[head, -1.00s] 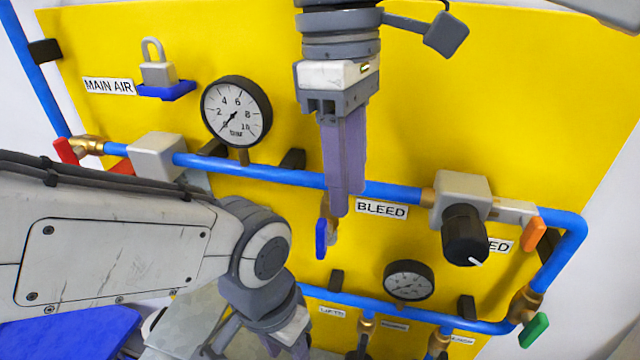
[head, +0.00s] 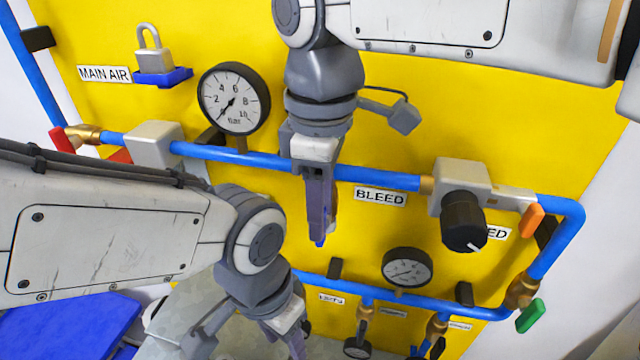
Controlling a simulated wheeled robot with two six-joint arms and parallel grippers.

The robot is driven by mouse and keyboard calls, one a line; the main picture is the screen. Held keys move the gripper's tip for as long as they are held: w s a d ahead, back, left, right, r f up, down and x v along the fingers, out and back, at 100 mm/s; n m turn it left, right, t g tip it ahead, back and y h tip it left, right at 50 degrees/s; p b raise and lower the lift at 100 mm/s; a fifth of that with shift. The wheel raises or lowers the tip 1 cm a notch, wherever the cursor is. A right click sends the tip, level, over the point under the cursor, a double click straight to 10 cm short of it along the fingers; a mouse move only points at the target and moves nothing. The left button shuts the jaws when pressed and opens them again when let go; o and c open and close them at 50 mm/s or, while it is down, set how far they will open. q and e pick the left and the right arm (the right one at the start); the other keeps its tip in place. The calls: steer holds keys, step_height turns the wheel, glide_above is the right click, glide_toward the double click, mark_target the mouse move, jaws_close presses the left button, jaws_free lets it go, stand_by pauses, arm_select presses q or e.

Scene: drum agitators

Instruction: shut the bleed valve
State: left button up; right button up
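The bleed valve hangs below the blue pipe, just left of the BLEED label (head: 380,197). Only the tip of its blue handle (head: 320,241) shows, pointing down, because my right gripper covers the rest. My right gripper (head: 320,226) points down from above in front of the valve, its fingers overlapping the handle in this view. I cannot tell whether the fingers touch the handle or how far apart they are. My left gripper (head: 294,345) is low at the bottom edge, away from the valve, with its fingers partly cut off.
A pressure gauge (head: 234,98) stands above the pipe, left of my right gripper. A grey box with a black knob (head: 464,222) and an orange handle (head: 532,221) are at the right. A second gauge (head: 407,267) and a green handle (head: 529,315) sit lower. A padlock (head: 153,62) is at upper left.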

steer(key=shift+f, duration=0.3)
jaws_close()
steer(key=y+b, duration=0.1)
steer(key=b, duration=0.1)
steer(key=y+b, duration=0.1)
steer(key=b, duration=0.1)
steer(key=d+t+y+b, duration=0.1)
steer(key=y+b, duration=0.1)
steer(key=shift+s+f+b, duration=0.1)
steer(key=shift+f+b, duration=0.15)
steer(key=shift+b, duration=0.1)
steer(key=shift+a+r, duration=0.1)
steer(key=shift+r, duration=0.1)
jaws_free()
